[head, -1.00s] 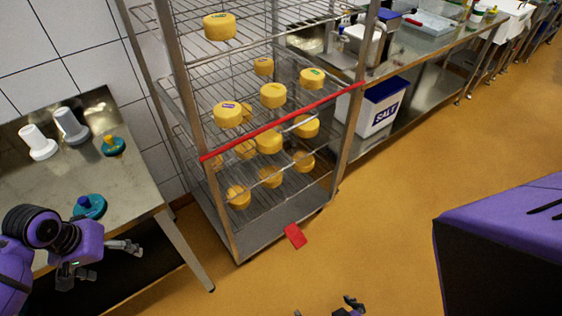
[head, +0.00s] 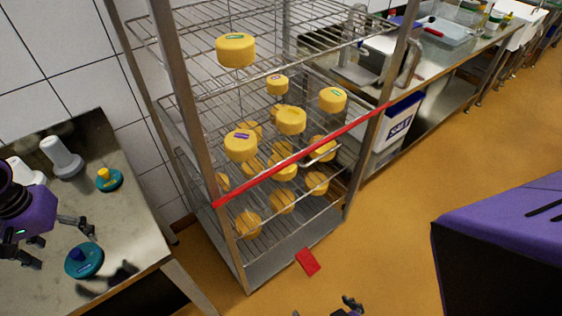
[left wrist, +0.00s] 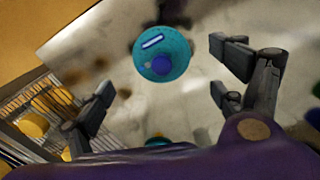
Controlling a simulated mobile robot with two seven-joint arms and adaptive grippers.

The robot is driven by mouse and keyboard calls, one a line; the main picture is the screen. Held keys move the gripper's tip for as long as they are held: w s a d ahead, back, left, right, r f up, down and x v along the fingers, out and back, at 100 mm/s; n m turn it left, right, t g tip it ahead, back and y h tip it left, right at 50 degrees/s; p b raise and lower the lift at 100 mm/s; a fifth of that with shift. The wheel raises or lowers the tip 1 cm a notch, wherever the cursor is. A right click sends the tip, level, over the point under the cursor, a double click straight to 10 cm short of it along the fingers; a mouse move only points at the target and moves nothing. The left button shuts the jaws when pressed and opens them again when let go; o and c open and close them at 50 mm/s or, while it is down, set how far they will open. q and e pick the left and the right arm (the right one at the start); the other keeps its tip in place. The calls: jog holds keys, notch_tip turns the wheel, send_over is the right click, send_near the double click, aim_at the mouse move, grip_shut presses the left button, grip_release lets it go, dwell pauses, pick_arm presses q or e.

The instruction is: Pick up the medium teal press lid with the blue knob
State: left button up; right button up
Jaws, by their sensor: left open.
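The teal press lid with the blue knob (head: 84,260) lies flat on the metal table (head: 140,240), knob up. In the left wrist view this lid (left wrist: 175,68) lies beyond the fingers, nearer the right finger, with a pale blue label strip on top. My left gripper (head: 50,243) is open and empty above the table, up and left of the lid in the head view. In the left wrist view its fingers (left wrist: 165,85) are wide apart, not touching the lid. My right gripper (head: 325,309) shows only its spread fingertips at the bottom edge.
A teal lid with a yellow knob (head: 109,181) lies farther back on the table. A grey mould (head: 62,157) and a white mould (head: 24,172) stand near it. A wire rack (head: 233,270) with several yellow cheeses stands right of the table. A red piece (head: 307,262) lies at its foot.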

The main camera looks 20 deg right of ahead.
aim_at(75, 252)
pick_arm(q)
jog(key=shift+s+f, duration=0.25)
jog(key=shift+f, duration=0.45)
jog(key=f, duration=0.4)
jog(key=shift+w+f, duration=0.1)
jog(key=shift+w, duration=0.1)
jog(key=c, duration=1.4)
